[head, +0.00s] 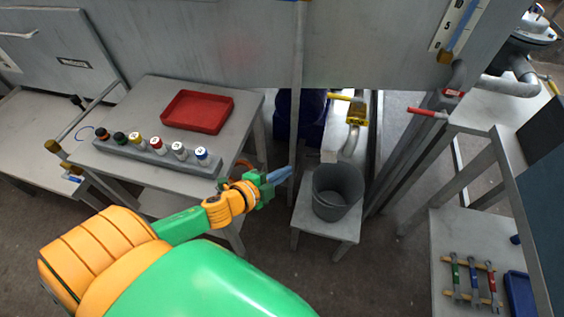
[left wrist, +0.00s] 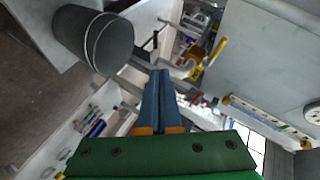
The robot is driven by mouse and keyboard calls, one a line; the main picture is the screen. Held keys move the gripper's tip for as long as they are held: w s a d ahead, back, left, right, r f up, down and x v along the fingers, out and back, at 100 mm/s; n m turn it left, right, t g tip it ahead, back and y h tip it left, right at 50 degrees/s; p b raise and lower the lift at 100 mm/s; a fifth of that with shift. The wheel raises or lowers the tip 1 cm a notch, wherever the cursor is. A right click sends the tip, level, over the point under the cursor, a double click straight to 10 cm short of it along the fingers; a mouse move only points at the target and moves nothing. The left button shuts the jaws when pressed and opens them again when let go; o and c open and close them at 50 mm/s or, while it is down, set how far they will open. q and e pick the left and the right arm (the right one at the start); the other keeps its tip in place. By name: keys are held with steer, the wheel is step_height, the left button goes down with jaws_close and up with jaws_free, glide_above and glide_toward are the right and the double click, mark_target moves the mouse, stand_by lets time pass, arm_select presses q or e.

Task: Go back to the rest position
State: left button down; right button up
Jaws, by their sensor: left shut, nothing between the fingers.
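My left gripper (head: 279,175) is at the end of the orange and green arm in the head view. Its blue fingers are shut and hold nothing. It hangs in the air between the grey table at the left and the grey bucket at the right. The fingers also show in the left wrist view (left wrist: 161,76), pressed together. My right gripper does not show in either view.
A grey bucket (head: 337,192) stands on a small stool (head: 304,217). The left table (head: 221,134) carries a red tray (head: 198,111) and a rack (head: 156,157) of several coloured-cap cylinders. Tools (head: 472,280) lie on a bench at the lower right.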

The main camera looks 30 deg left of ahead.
arm_select(q)
steer(key=s+d+f+n+g+y, duration=0.1)
steer(key=s+d+n+g, duration=0.1)
steer(key=s+n+g, duration=0.45)
steer(key=s+d+f+n+g+y, duration=0.2)
steer(key=s+n+g, duration=0.1)
steer(key=s+n, duration=0.5)
steer(key=s+f+m+g, duration=0.1)
steer(key=s+f, duration=0.1)
steer(key=f, duration=0.7)
steer(key=s+f+g, duration=0.1)
steer(key=s+f, duration=0.2)
steer(key=f, duration=0.5)
steer(key=s+a+f, duration=0.2)
steer(key=s+f, duration=0.7)
steer(key=s, duration=0.2)
steer(key=shift+s+f+g, duration=0.2)
steer(key=shift+f+g, duration=0.15)
steer(key=shift+a+m, duration=0.15)
steer(key=shift+m, duration=0.1)
